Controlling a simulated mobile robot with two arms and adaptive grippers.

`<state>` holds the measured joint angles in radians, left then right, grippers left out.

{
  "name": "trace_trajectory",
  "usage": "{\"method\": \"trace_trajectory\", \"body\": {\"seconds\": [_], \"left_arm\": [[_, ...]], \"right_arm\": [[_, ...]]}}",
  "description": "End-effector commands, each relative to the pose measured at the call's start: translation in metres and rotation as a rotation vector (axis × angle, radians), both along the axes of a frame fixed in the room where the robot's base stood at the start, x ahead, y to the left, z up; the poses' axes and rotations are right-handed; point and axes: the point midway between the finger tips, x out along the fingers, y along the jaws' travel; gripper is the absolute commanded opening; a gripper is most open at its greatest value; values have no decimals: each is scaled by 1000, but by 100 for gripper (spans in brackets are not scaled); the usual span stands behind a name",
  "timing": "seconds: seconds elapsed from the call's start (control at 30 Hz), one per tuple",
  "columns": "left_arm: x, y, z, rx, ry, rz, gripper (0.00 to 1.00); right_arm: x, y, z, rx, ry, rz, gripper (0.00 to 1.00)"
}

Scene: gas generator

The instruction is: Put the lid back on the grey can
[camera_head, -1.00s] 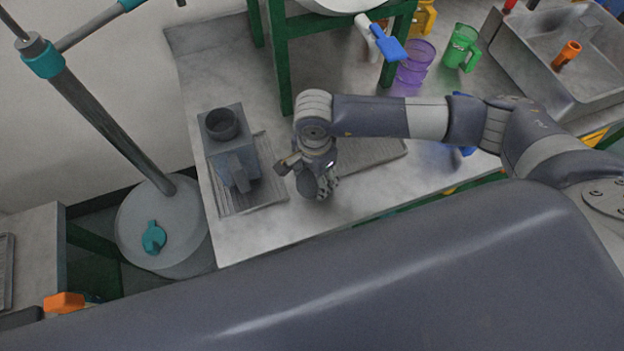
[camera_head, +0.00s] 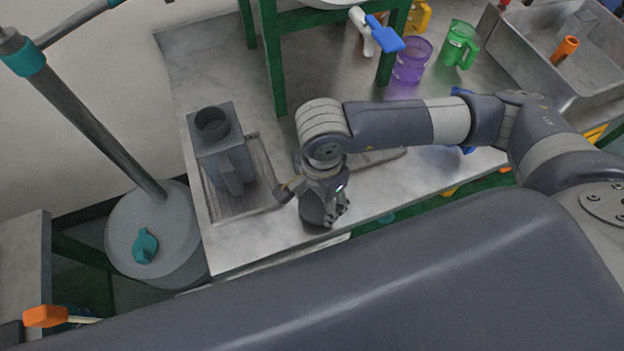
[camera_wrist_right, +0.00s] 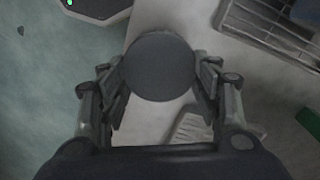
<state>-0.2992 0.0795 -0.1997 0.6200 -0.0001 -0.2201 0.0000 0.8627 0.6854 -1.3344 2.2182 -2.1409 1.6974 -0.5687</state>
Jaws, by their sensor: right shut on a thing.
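The grey can (camera_head: 221,150) is a boxy dark grey vessel with a round open neck at its top and a handle on the near side. It stands upright on the left part of the table, with no lid on its neck. My right gripper (camera_head: 328,212) is to the right of the can and nearer the table's front edge. In the right wrist view this gripper (camera_wrist_right: 160,85) is shut on the round dark grey lid (camera_wrist_right: 158,66), which sits between its fingers. My left gripper is not in view.
The can stands on a wire rack (camera_head: 262,168) on the metal table (camera_head: 250,245). Green stand legs (camera_head: 268,60) rise behind. A purple cup (camera_head: 411,62), a green jug (camera_head: 458,45) and a metal sink (camera_head: 570,75) are at the right. A grey drum (camera_head: 155,230) is at the left.

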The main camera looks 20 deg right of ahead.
Motion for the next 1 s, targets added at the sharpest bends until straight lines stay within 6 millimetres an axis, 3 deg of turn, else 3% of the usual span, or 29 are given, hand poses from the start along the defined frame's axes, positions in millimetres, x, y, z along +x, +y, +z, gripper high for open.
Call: {"method": "trace_trajectory", "body": {"seconds": [0.2, 0.4, 0.9, 1.0], "left_arm": [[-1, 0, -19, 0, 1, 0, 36], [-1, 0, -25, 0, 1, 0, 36], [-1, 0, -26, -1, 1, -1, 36], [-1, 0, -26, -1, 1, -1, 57]], "right_arm": [[-51, 4, 2, 2, 0, 6, 46], [-80, 6, 6, 1, 0, 3, 46], [-90, 6, 9, 0, -1, -1, 46], [-90, 6, 9, 0, 0, -1, 46]]}}
